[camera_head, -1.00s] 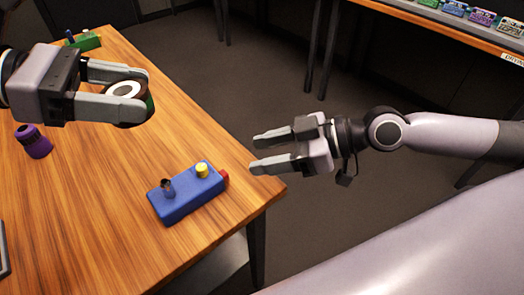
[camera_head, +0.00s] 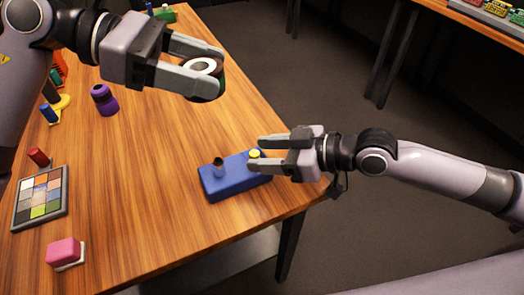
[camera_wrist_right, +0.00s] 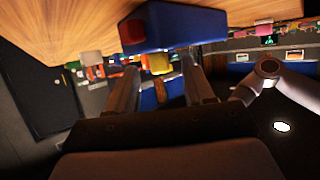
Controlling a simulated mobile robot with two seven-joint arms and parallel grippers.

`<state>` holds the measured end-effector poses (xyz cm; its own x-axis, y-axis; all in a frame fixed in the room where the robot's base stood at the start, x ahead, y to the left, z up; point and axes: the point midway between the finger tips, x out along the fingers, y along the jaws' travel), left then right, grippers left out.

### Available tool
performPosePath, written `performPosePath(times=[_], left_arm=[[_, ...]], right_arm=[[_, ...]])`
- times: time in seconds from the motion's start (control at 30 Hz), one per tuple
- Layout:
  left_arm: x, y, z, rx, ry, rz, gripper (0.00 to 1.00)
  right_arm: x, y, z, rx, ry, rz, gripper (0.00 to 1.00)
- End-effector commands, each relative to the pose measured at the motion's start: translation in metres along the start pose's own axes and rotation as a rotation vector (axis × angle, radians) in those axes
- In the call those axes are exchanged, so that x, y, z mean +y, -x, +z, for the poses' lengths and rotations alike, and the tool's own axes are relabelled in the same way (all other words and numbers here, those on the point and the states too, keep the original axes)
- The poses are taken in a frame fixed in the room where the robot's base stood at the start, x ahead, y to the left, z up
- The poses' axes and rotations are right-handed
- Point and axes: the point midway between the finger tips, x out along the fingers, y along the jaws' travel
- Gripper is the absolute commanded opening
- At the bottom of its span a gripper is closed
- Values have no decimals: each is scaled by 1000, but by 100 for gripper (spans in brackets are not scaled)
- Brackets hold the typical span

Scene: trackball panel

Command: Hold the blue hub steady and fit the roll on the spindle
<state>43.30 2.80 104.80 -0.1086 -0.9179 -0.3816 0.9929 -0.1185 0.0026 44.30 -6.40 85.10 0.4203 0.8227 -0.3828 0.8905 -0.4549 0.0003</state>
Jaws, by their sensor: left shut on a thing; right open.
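The blue hub (camera_head: 235,182) stands on the wooden table near its right front corner. A dark upright spindle (camera_head: 218,168) is on its left part and a yellow knob (camera_head: 254,154) on its right part. My left gripper (camera_head: 203,74) is shut on the dark roll (camera_head: 209,86), which has a white ring face, and holds it above the table, behind the hub. My right gripper (camera_head: 256,154) is open at the hub's right end, around or just above the yellow knob. In the right wrist view the hub (camera_wrist_right: 185,27) shows just past the open fingers.
On the left are a purple piece (camera_head: 104,100), a tile palette (camera_head: 40,198), a red cylinder (camera_head: 38,157) and a pink block (camera_head: 64,252). A green block (camera_head: 165,14) lies at the back. The table between roll and hub is clear.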

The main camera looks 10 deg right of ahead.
Motion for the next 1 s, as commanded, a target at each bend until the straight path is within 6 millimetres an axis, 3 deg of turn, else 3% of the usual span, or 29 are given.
performPosePath(times=[0.17, 0.47, 0.63, 0.87, 1.0], left_arm=[[0, 0, 0, 0, 0, 0, 32], [0, 0, 0, 0, 0, 0, 32], [0, 0, 0, 0, 0, 0, 32], [1, -3, -8, -1, 4, -1, 32], [4, -16, -39, -4, 10, -2, 32]], right_arm=[[0, -10, 0, 1, 0, 0, 52], [0, -11, 0, 0, 0, 0, 52], [0, -11, 0, 0, 0, 0, 0], [0, -11, 0, 0, 0, 0, 0], [0, -11, 0, 0, 0, 0, 0]])
